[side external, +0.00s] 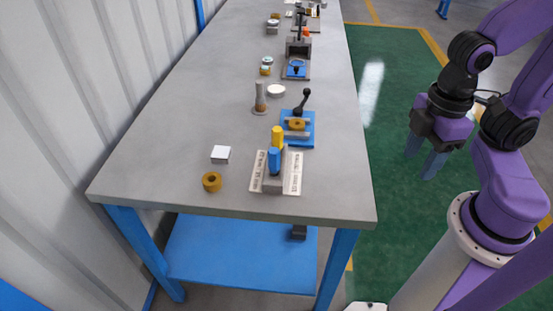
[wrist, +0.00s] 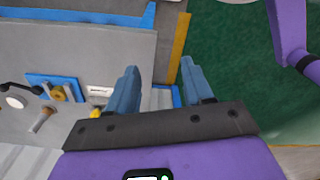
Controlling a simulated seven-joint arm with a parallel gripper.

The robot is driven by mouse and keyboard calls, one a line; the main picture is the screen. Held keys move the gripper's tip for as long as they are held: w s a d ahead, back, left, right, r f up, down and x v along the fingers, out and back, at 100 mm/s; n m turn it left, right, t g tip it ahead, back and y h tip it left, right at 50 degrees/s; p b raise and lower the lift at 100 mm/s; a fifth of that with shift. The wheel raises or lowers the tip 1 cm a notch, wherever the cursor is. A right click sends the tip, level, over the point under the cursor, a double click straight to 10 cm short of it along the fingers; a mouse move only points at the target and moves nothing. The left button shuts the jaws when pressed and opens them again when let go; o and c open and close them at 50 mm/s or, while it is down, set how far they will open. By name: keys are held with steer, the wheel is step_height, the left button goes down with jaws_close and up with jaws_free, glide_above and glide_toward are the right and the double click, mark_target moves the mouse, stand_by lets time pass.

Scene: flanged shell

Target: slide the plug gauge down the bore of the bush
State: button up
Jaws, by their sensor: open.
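A blue-handled gauge (side external: 274,160) and a yellow-handled gauge (side external: 277,137) stand upright in a grey block on a pale marked plate; I cannot tell which is the plug gauge. A brass flanged part (side external: 297,124), possibly the bush, sits in a blue-based clamp fixture (side external: 309,138) with a black lever. It also shows in the wrist view (wrist: 58,93). A separate brass ring (side external: 211,182) lies near the table's front. My gripper (side external: 418,166) is open and empty, off the table's right side over the green floor. Its blue fingers (wrist: 158,70) are spread in the wrist view.
The grey table (side external: 160,145) holds a white block (side external: 221,154), a grey upright cylinder (side external: 260,98) and a white round dish (side external: 276,91). More fixtures stand farther back. A corrugated wall (side external: 90,80) runs along the left. The table's left part is clear.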

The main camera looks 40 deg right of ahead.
stand_by(0.3)
steer(key=shift+o, duration=0.6)
